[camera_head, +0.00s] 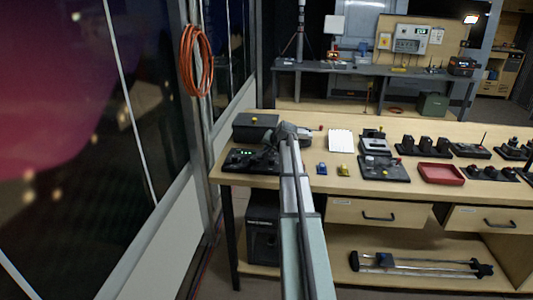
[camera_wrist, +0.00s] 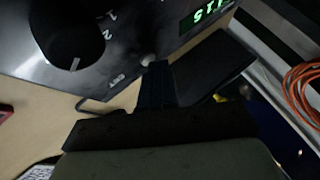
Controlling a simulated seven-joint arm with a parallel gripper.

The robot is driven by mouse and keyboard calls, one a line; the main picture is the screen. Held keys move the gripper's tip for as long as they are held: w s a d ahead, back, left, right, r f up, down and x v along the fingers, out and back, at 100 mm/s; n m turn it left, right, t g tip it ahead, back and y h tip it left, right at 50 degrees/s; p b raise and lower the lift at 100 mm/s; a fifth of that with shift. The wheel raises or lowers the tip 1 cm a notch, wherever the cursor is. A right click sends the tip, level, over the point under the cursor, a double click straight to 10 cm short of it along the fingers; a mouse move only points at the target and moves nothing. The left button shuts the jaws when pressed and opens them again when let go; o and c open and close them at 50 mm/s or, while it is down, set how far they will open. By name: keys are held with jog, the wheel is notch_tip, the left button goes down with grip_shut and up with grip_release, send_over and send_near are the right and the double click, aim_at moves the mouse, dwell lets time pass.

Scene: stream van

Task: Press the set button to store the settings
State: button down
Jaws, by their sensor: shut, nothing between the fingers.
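A black control unit (camera_head: 238,160) with a small green display lies at the left end of the bench. In the wrist view its dark panel (camera_wrist: 75,45) shows a knob (camera_wrist: 72,35) with the marks 1 and 2, and a lit green readout (camera_wrist: 205,12). A small pale round button (camera_wrist: 147,60) sits near the panel's edge, beside a small white label that I cannot read surely. My gripper (camera_wrist: 155,72) is shut and empty, its tips right at this button. I cannot tell whether they touch it or whether it is pressed. In the head view my gripper (camera_head: 268,155) is over the unit.
A black box (camera_head: 254,122) stands behind the unit. Blue (camera_head: 321,169) and yellow (camera_head: 343,170) small items, a white sheet (camera_head: 341,140) and a red tray (camera_head: 441,174) lie to the right. An orange cable coil (camera_head: 197,60) hangs on the left post.

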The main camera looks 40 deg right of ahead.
jog(key=shift+r, duration=0.85)
jog(key=shift+r, duration=0.15)
notch_tip(320, 180, up, 5)
jog(key=shift+f, duration=0.15)
dwell(0.4)
dwell(0.6)
